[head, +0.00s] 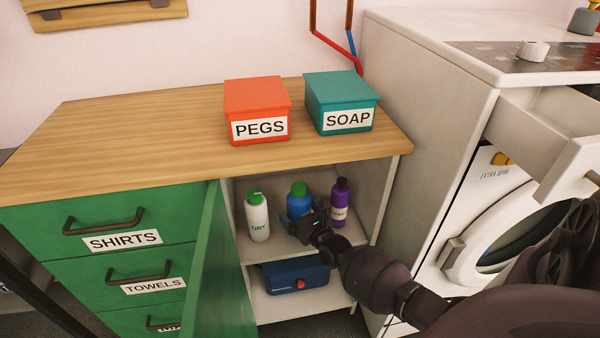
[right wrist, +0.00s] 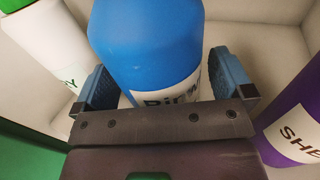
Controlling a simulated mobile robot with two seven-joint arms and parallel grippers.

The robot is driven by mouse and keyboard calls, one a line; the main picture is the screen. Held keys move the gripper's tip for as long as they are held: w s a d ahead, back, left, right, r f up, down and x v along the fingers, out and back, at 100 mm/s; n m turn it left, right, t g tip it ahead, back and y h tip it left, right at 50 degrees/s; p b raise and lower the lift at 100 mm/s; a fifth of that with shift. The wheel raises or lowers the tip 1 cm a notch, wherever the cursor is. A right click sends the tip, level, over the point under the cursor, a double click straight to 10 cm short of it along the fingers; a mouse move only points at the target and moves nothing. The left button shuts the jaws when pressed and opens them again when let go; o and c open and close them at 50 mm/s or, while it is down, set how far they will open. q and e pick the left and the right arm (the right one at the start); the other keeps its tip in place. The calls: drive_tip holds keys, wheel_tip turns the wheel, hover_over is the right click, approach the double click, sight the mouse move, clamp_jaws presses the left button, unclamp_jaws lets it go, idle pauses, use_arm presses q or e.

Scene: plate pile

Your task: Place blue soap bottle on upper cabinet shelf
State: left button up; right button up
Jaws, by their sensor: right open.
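The blue soap bottle (head: 298,199) has a green cap and stands upright on the upper shelf (head: 265,251) of the open cabinet, between a white bottle and a purple bottle. My right gripper (head: 302,224) is inside the cabinet in front of it. In the right wrist view the blue bottle (right wrist: 148,45) is between the two open fingers (right wrist: 166,85), one at each side. The fingers look apart from the bottle's sides, though contact is hard to tell. My left gripper is not in view.
The white bottle (head: 257,217) stands left and the purple bottle (head: 340,203) right, both close. A dark blue box (head: 296,276) is on the lower shelf. The open green door (head: 218,265) bounds the left. Red PEGS (head: 257,97) and teal SOAP (head: 341,90) boxes sit on the countertop.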

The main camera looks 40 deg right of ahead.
use_arm(q)
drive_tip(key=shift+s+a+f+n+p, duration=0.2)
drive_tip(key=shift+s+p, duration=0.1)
drive_tip(key=shift+p, duration=0.15)
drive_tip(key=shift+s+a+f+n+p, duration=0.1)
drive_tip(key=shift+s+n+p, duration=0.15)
drive_tip(key=shift+p, duration=0.2)
use_arm(e)
drive_tip(key=s+a, duration=0.2)
drive_tip(key=s, duration=0.9)
drive_tip(key=shift+s, duration=0.3)
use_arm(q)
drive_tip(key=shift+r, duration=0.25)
use_arm(e)
drive_tip(key=shift+d, duration=0.1)
